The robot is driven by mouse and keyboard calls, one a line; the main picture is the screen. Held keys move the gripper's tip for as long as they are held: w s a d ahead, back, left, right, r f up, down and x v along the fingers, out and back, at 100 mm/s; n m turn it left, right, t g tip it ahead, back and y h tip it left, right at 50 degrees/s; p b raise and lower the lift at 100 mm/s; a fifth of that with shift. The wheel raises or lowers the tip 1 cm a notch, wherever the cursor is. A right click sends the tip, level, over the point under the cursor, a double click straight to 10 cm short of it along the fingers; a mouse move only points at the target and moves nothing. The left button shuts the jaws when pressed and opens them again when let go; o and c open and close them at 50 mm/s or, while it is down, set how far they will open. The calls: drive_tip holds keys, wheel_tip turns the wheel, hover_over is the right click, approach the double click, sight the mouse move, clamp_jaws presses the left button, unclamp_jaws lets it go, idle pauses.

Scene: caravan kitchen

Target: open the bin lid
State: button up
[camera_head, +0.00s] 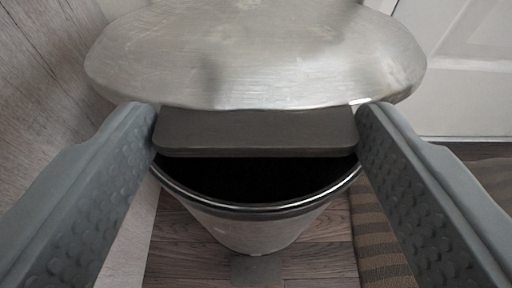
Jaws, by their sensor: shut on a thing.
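The bin (265,232) is a silver metal bin with a shiny rim and a dark inside that shows at the front. Its brushed metal lid (255,60) is raised above the rim and tilted, leaving a gap at the front. A flat grey tab (255,145) sits at the lid's front edge. My gripper (257,128) has one grey finger at each end of this tab and is shut on it. The back of the bin and the hinge are hidden behind the lid.
A pale wood-grained panel (45,70) stands close on the left. A white panelled door (470,70) is at the back right. A brown striped mat (383,245) lies on the wooden floor (185,250) at the right. A small pedal (256,270) shows at the bin's foot.

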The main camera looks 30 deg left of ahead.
drive_tip(key=shift+g+h, duration=0.6)
drive_tip(key=shift+g, duration=0.3)
drive_tip(key=r, duration=0.2)
drive_tip(key=w+a+r, duration=0.1)
drive_tip(key=w+r, duration=0.1)
drive_tip(key=r, duration=0.1)
drive_tip(key=shift+w+a+r, duration=0.15)
drive_tip(key=shift+a+r, duration=0.1)
drive_tip(key=shift+r, duration=0.05)
drive_tip(key=w+r, duration=0.1)
drive_tip(key=w+a+r, duration=0.1)
drive_tip(key=r, duration=0.1)
drive_tip(key=w+a+r, duration=0.1)
drive_tip(key=r, duration=0.1)
drive_tip(key=shift+w+a+r, duration=0.15)
drive_tip(key=shift+w+a, duration=0.1)
drive_tip(key=shift+w, duration=0.05)
drive_tip(key=shift+c, duration=0.2)
drive_tip(key=w+a+r, duration=0.1)
drive_tip(key=w+r, duration=0.1)
drive_tip(key=w+a+r, duration=0.2)
drive_tip(key=w, duration=0.1)
drive_tip(key=w+a+r, duration=0.2)
drive_tip(key=w, duration=0.1)
drive_tip(key=shift+w+a, duration=0.1)
drive_tip(key=shift+a, duration=0.15)
drive_tip(key=shift+w+a+r, duration=0.25)
drive_tip(key=shift+w+a, duration=0.35)
drive_tip(key=shift+w, duration=0.25)
drive_tip(key=shift+c, duration=0.3)
